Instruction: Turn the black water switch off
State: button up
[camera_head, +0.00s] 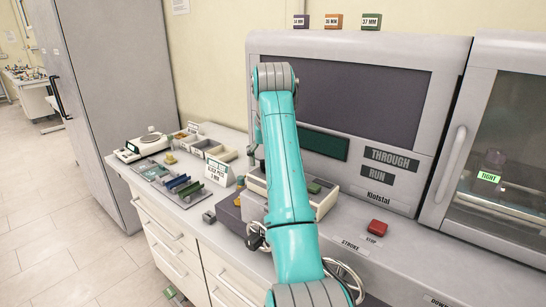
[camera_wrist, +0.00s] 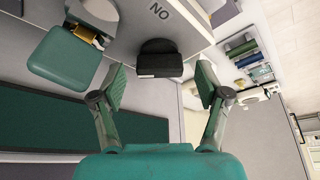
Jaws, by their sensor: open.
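The black switch (camera_wrist: 160,64) shows in the wrist view, at the edge of a light grey housing (camera_wrist: 185,22). An "ON" label on the housing appears upside down beside it. My gripper (camera_wrist: 162,82) is open, with one green-padded finger on each side of the switch in the picture. I see gaps between the pads and the switch, and cannot tell how far the switch is in depth. In the head view my turquoise arm hides the switch and most of the gripper.
A green square part (camera_wrist: 65,60) with a brass piece lies left of the switch. The grey machine (camera_head: 430,70) stands behind my arm. A red stop button (camera_head: 377,227) is on the right. Trays, a scale (camera_head: 146,145) and a sign (camera_head: 217,172) occupy the left counter.

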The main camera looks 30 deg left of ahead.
jog(key=shift+f, duration=0.2)
jog(key=c, duration=1.2)
jog(key=shift+o, duration=0.2)
jog(key=shift+w, duration=0.1)
jog(key=n+g+y, duration=0.1)
jog(key=n, duration=0.3)
jog(key=shift+w+n, duration=0.1)
jog(key=shift+n, duration=0.2)
jog(key=n+g, duration=0.2)
jog(key=n, duration=0.2)
jog(key=shift+y, duration=0.4)
